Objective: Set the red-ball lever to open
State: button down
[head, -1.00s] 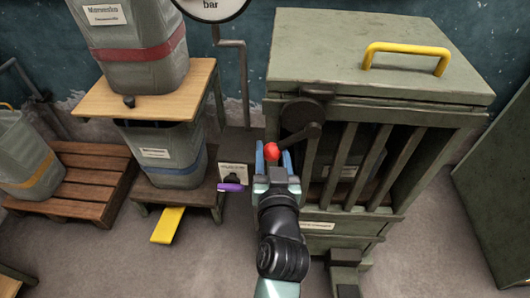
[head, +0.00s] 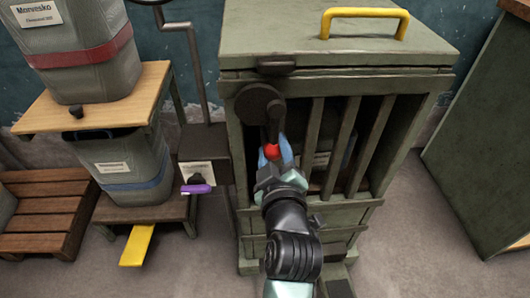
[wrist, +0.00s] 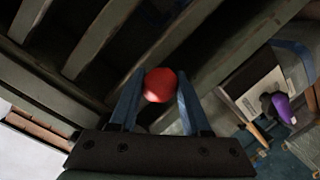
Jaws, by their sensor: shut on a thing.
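The red-ball lever has a dark arm (head: 275,118) on a round dark pivot (head: 259,103), at the upper left of the green slatted cabinet's front. The arm points nearly straight down. Its red ball (head: 271,151) is at the lower end. My gripper (head: 274,155) has its blue fingers on both sides of the ball and is shut on it. In the wrist view, the red ball (wrist: 160,85) shows between the two fingers, slightly blurred. No open or shut marking can be read on the lever.
The green cabinet (head: 330,60) has a yellow top handle (head: 365,14) and vertical slats behind the lever. A purple handle (head: 196,188) sits left of my gripper, below a small label. A yellow pedal (head: 137,245) and grey bins stand further left. Floor is clear at right.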

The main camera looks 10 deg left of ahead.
jog(key=shift+w+d+r+n, duration=0.1)
jog(key=shift+r+n, duration=0.25)
jog(key=shift+n, duration=0.05)
jog(key=c, duration=0.6)
grip_release()
jog(key=shift+o, duration=1.1)
jog(key=shift+d+f, duration=0.1)
jog(key=shift+f, duration=0.1)
jog(key=p+v, duration=0.1)
jog(key=v, duration=1.2)
jog(key=shift+p, duration=0.4)
